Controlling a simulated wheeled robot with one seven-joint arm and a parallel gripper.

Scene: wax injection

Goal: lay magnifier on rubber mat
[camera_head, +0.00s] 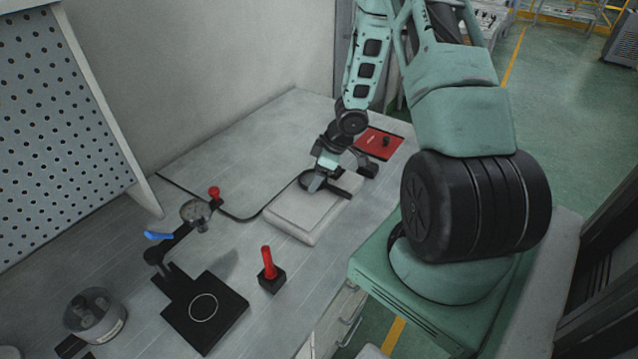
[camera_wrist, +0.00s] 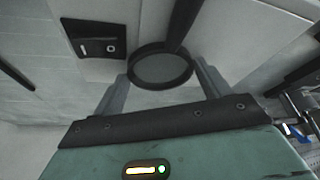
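The magnifier (camera_wrist: 160,69) shows in the wrist view as a dark round ring with a grey lens, its dark handle running up out of the picture. My gripper (camera_wrist: 159,80) has one finger against each side of the ring, and appears shut on it. In the head view, my gripper (camera_head: 318,182) is low over a thick pale grey pad (camera_head: 292,222), which seems to be the rubber mat. Dark parts of the magnifier show beside the fingers there, partly hidden by my wrist. I cannot tell whether the magnifier touches the pad.
A red flat item (camera_head: 372,139) with a black knob lies behind the pad. A red-handled tool (camera_head: 269,264) stands in front. A black stand base (camera_head: 190,318) with a white circle and a clear round container (camera_head: 95,316) are at lower left. Bare bench lies left of the pad.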

